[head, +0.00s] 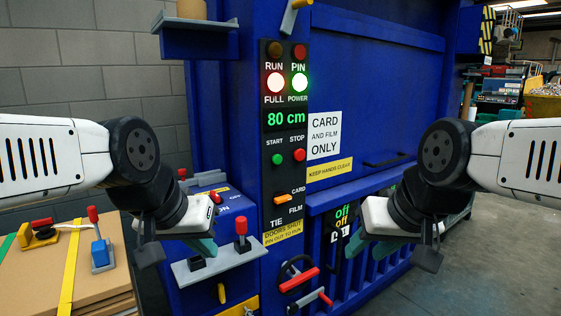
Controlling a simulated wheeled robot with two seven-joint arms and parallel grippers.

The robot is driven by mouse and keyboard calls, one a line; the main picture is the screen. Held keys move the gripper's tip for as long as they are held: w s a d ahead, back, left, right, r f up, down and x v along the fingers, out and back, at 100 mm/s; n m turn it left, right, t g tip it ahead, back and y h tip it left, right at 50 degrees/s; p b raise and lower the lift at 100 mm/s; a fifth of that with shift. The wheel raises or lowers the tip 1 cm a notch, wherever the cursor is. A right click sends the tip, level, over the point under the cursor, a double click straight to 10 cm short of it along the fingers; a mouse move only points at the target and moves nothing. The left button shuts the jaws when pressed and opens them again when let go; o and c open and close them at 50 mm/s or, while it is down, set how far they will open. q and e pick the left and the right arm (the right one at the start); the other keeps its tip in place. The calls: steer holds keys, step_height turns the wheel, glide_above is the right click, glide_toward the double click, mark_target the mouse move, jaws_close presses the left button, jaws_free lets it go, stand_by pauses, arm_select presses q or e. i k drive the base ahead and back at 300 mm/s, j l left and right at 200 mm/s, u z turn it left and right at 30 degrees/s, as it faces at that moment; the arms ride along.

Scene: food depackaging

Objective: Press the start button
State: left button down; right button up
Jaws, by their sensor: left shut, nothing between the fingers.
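The green start button (277,159) sits on the black control panel under the label START, left of the red stop button (299,155). Nothing covers it. My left gripper (205,248) is shut and empty, low and to the left of the panel, apart from the button. My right gripper (370,248) is low and to the right of the panel, its teal fingers apart with nothing seen between them. The panel display (285,118) reads 80 cm, with a lit red FULL lamp (275,82) and a lit POWER lamp (299,82).
An orange selector (282,199) is on the panel below the buttons. A grey shelf with a red-knobbed lever (241,226) is near my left gripper. Red-handled cranks (299,279) stick out below the panel. Stacked cardboard (35,275) lies at left. Open floor is at right.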

mark_target(277, 159)
steer(key=k+l, duration=0.1)
steer(key=l, duration=1.2)
steer(key=i+u, duration=0.05)
